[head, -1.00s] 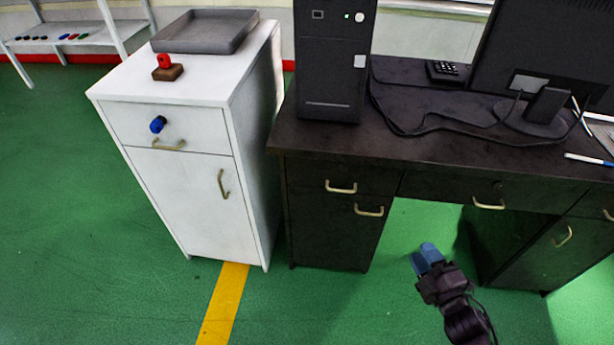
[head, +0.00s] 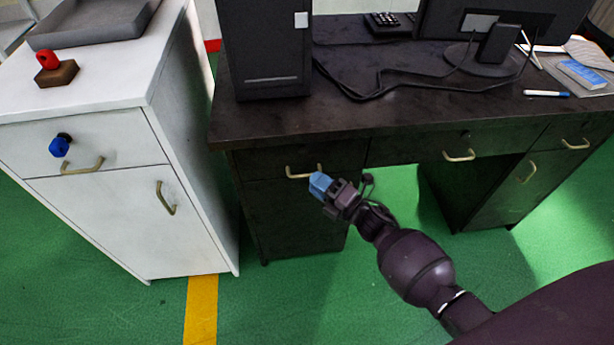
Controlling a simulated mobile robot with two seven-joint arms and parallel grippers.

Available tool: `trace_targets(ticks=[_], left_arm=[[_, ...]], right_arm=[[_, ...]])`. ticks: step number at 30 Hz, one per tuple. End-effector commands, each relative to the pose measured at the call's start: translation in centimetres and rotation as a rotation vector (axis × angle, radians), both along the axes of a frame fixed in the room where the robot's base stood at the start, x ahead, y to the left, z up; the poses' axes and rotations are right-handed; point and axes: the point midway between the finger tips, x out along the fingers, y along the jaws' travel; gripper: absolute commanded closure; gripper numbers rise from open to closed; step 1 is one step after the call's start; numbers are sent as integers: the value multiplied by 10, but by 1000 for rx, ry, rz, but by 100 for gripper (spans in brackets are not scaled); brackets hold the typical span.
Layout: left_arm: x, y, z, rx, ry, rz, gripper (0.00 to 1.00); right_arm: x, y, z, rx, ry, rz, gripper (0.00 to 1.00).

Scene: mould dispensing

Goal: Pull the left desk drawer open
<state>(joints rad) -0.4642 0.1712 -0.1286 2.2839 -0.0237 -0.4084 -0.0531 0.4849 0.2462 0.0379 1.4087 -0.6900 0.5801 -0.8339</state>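The dark desk (head: 400,105) fills the right half of the head view. Its left drawer (head: 262,166) is flush with the desk front and has a pale curved handle (head: 302,173). My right gripper (head: 320,184), with blue fingertips, is at the right end of this handle and overlaps it in the picture. I cannot tell whether the fingers touch the handle or how far apart they are. The gripper covers part of the drawer front and of the cupboard door below. My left gripper is not in view.
A white cabinet (head: 190,130) with a blue knob (head: 60,145) stands left of the desk. A computer tower (head: 265,50) and a monitor stand (head: 482,62) are on the desktop. The green floor (head: 310,300) in front is clear.

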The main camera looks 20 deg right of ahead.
Motion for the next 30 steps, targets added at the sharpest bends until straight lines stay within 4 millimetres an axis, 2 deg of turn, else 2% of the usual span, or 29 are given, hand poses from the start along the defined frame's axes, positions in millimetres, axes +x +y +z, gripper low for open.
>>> trace_targets(ticks=[7, 18, 19, 26, 30], left_arm=[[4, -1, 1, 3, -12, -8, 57], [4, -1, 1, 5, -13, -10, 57], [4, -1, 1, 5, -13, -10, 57], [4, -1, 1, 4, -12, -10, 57], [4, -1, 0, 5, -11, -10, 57]], right_arm=[[23, 13, 3, 1, 2, -1, 64], [27, 15, 4, 1, 2, -1, 64], [27, 15, 4, 1, 2, -1, 66], [27, 15, 4, 1, 2, -1, 100], [27, 15, 4, 1, 2, -1, 100]])
